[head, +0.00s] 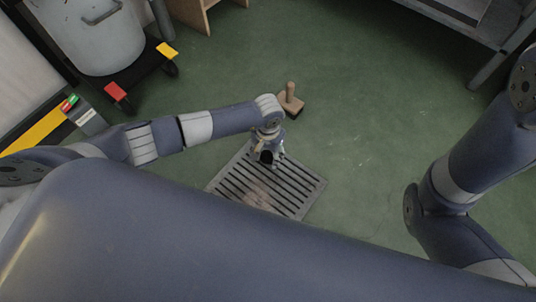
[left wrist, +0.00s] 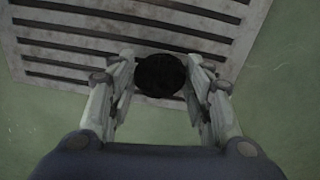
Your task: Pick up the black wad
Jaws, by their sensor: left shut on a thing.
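The black wad (left wrist: 160,76) is a dark, round lump between the two fingers of my left gripper (left wrist: 160,84) in the left wrist view. The fingers are shut on it from both sides. In the head view the wad (head: 266,157) shows as a small dark spot at the tip of my left gripper (head: 268,153), over the upper edge of the floor grate. I cannot tell how high the wad is above the grate. My right arm shows at the right of the head view, but its gripper is out of view.
A slotted metal grate (head: 222,187) lies on the green floor. A wooden block with an upright peg (head: 291,102) stands just beyond my left gripper. A grey bin (head: 85,40) on a wheeled base stands at upper left. Open floor lies right of the grate.

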